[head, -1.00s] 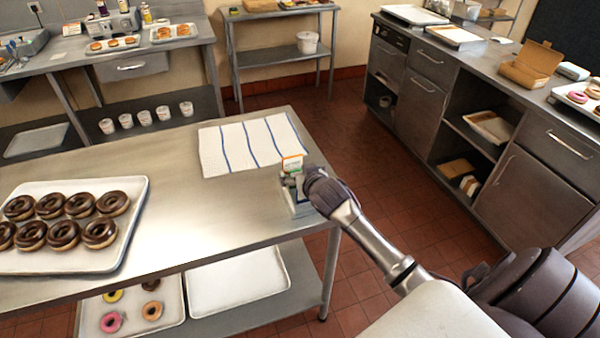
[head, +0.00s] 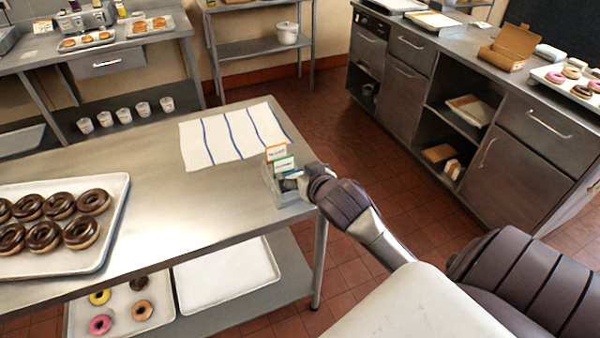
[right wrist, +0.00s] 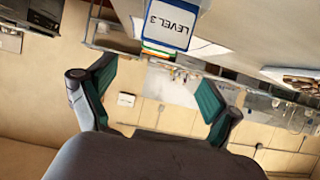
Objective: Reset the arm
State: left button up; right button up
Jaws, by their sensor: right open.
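My right gripper (head: 294,183) is at the right end of the steel table (head: 225,215), close beside a small clear holder (head: 288,198) with label cards. An orange-edged card (head: 276,153) and a green-edged card (head: 284,164) stand up in the holder. In the right wrist view my right gripper (right wrist: 155,95) has its two fingers wide apart with nothing between them. A blue-edged card reading "LEVEL 3" (right wrist: 165,22) shows upside down beyond the fingers. My left gripper is not in view.
A white striped cloth (head: 232,136) lies behind the holder. A tray (head: 110,240) of chocolate-glazed donuts is at the left of the table. Trays lie on the shelf below. Steel counters line the back and right, with open red-tiled floor between.

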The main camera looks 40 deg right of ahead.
dwell(0.5)
